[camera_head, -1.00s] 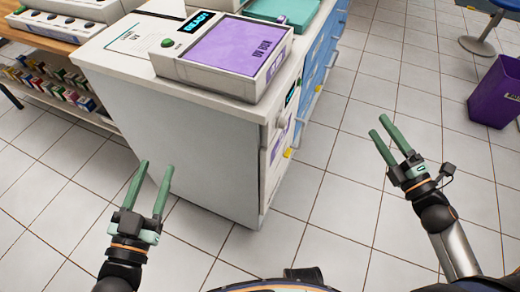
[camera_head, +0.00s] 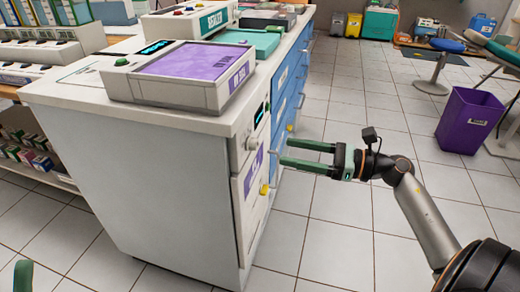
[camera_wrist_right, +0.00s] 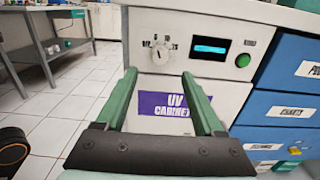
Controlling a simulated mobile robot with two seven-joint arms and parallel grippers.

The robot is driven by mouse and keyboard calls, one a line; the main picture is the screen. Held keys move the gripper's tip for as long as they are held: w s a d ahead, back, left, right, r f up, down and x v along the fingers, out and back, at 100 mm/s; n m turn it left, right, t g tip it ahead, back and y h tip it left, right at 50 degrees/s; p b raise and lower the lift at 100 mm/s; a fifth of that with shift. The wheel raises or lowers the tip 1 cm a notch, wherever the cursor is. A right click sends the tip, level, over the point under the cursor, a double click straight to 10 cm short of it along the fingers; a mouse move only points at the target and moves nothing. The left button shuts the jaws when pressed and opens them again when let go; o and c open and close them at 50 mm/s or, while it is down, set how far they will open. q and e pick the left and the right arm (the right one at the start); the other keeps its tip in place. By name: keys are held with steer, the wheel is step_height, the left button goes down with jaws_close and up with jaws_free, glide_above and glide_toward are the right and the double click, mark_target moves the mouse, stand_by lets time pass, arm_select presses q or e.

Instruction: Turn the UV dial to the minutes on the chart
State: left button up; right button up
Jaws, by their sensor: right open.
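The UV dial (camera_head: 251,143) is a pale knob on the front of the white UV cabinet (camera_head: 150,185). The dial (camera_wrist_right: 160,53) shows in the right wrist view with small marks around it, too small to read. My right gripper (camera_head: 279,152) is open and empty, its fingers pointing at the cabinet front. In the right wrist view the fingertips (camera_wrist_right: 159,74) lie either side of and below the dial, apart from it. Only a green finger of my left gripper (camera_head: 22,276) shows at the lower left edge. I cannot identify the chart.
A lit display (camera_wrist_right: 210,49) and green button (camera_wrist_right: 243,60) sit right of the dial. A purple-lidded box (camera_head: 190,65) stands on top. Blue drawers (camera_wrist_right: 290,98) adjoin. A purple bin (camera_head: 468,120) stands right on open floor.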

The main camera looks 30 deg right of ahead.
mark_target(253, 145)
steer(key=x, duration=0.7)
steer(key=shift+w+a, duration=0.25)
steer(key=shift+c, duration=0.2)
jaws_close()
